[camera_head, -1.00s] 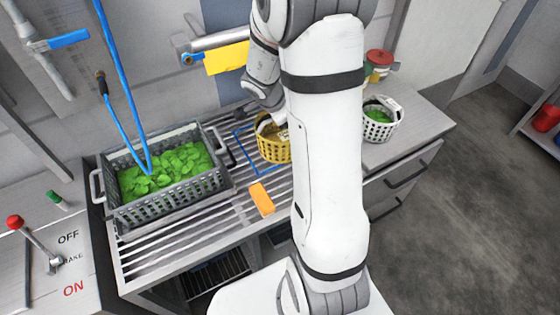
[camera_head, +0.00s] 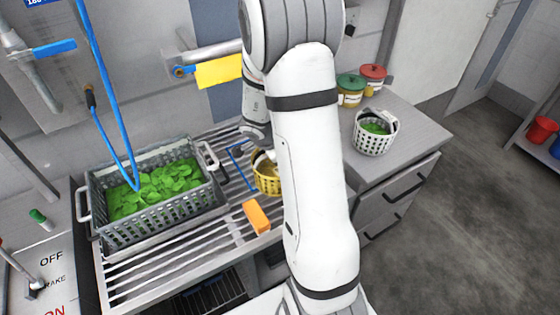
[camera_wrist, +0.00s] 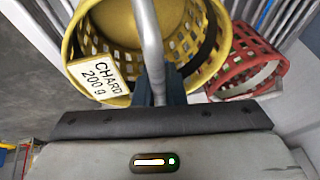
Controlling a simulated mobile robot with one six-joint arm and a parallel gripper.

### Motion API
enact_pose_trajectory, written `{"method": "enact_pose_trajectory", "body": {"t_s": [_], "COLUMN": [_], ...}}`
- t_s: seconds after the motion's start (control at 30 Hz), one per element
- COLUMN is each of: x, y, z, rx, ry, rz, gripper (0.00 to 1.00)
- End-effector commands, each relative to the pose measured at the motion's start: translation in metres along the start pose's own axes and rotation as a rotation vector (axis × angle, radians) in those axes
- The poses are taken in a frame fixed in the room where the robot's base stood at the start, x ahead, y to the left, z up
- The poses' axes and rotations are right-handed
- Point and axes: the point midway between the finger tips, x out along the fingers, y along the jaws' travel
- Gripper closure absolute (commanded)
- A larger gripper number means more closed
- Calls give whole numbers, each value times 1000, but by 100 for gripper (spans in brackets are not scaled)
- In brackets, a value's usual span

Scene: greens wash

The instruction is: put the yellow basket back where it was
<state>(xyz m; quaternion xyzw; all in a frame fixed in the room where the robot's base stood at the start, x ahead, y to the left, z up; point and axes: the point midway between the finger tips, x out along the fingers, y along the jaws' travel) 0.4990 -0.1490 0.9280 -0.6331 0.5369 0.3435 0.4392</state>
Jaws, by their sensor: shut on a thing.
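The yellow basket (camera_head: 266,184) is at the right part of the slatted rack (camera_head: 184,262), partly hidden behind my arm. A blue outline (camera_head: 232,160) lies on the rack just left of it. In the wrist view the yellow basket (camera_wrist: 82,42) fills the upper left, with a "CHARD 200 g" label and a grey handle. My gripper (camera_wrist: 156,92) is shut on that handle; its fingertips are partly hidden. I see no leaves in the visible part of the basket. I cannot tell whether its base touches the rack.
A red basket (camera_wrist: 244,62) is close beside the yellow one in the wrist view. A grey crate of leaves (camera_head: 160,222) stands left on the rack. An orange block (camera_head: 256,216) lies in front. A white basket (camera_head: 372,146) and lidded jars (camera_head: 350,98) stand on the right counter.

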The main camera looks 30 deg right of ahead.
Motion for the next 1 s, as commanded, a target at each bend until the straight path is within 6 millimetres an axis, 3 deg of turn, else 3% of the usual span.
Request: {"method": "enact_pose_trajectory", "body": {"t_s": [0.07, 0.47, 0.5, 0.73, 1.0], "x": [9, 12, 12, 12, 10], "y": [2, 2, 2, 2, 2], "z": [4, 4, 4, 4, 3], "rx": [-1, 1, 0, 1, 3], "ry": [0, 0, 0, 0, 1], "rz": [0, -1, -1, 0, -1], "gripper": [100, 100, 87, 69, 68]}}
